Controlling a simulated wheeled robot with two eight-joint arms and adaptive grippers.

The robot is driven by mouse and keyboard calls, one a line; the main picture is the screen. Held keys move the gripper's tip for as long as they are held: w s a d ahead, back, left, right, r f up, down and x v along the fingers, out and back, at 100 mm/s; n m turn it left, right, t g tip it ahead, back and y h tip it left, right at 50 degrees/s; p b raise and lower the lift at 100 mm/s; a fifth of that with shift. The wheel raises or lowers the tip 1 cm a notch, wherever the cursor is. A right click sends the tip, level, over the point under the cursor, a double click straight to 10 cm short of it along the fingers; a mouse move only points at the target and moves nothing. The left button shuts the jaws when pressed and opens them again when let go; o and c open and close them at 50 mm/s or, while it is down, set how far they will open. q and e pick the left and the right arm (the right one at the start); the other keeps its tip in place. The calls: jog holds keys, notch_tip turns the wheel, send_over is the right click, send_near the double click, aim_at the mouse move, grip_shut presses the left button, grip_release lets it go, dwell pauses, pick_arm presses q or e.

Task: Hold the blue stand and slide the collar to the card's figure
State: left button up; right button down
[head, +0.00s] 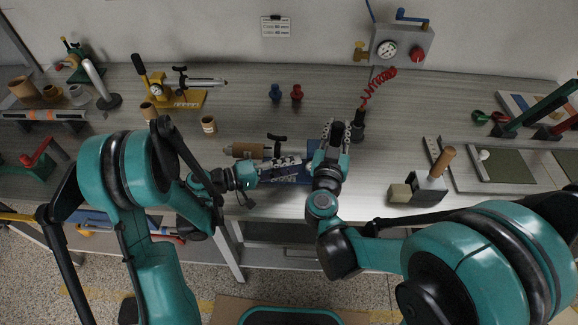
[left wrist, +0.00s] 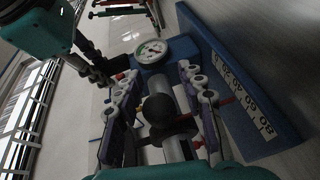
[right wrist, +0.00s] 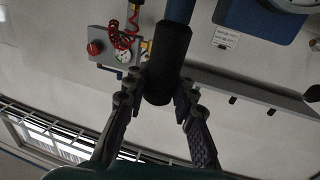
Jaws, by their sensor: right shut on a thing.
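The blue stand (head: 290,172) lies near the table's front edge, partly covered by my grippers. In the left wrist view it is a blue base (left wrist: 225,75) with a scale strip (left wrist: 245,98), a gauge (left wrist: 152,51) and a grey rod. A collar with a round black knob (left wrist: 158,110) sits on the rod. My left gripper (head: 285,165) has its fingers apart on either side of the knob and rod. My right gripper (right wrist: 158,90) is shut on the stand's black handle (right wrist: 168,62). The wall card (head: 276,27) carries two lines, apparently ending 80 mm and 40 mm.
A yellow stand (head: 180,98) with a gauge stands at back left. A dark block (head: 428,188) with a wooden handle stands right.

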pick_arm(q)
grip_shut()
jog(key=shift+d, duration=0.1)
jog(key=shift+d, duration=0.2)
grip_release()
jog(key=v, duration=1.2)
jog(key=shift+f, duration=0.1)
